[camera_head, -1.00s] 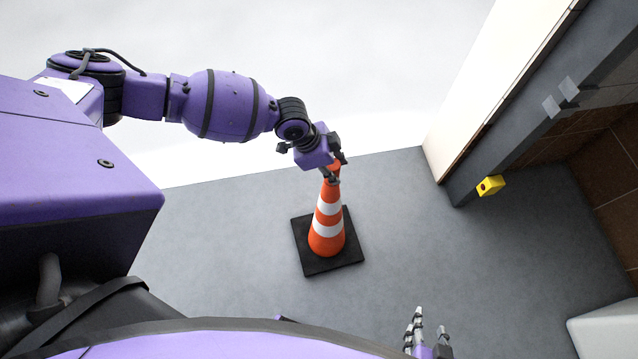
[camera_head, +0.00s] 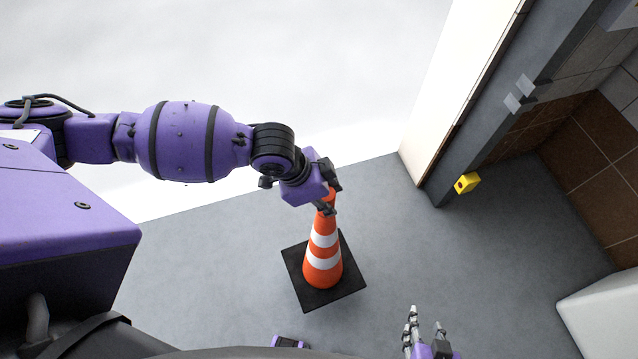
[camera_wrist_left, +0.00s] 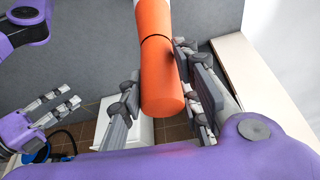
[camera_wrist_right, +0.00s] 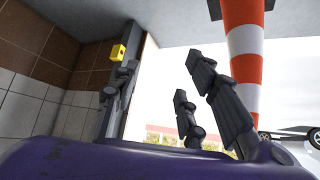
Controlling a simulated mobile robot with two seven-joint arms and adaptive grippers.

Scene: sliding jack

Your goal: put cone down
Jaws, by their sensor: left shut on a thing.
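The orange and white striped cone (camera_head: 322,262) with a black square base (camera_head: 347,285) is near the middle of the head view, upright over the grey floor. My left gripper (camera_head: 329,192) is shut on the cone's narrow top. In the left wrist view the orange top (camera_wrist_left: 161,80) sits between the two fingers. I cannot tell whether the base touches the floor. My right gripper (camera_head: 426,318) is open and empty, low and right of the cone. The cone also shows at the upper right of the right wrist view (camera_wrist_right: 243,50), apart from the right fingers.
A grey door frame (camera_head: 480,135) with a yellow block (camera_head: 467,183) stands to the right, with brown tiles (camera_head: 585,165) beyond. A white box-like object (camera_head: 605,320) is at the lower right. Grey floor (camera_head: 210,265) around the cone is clear.

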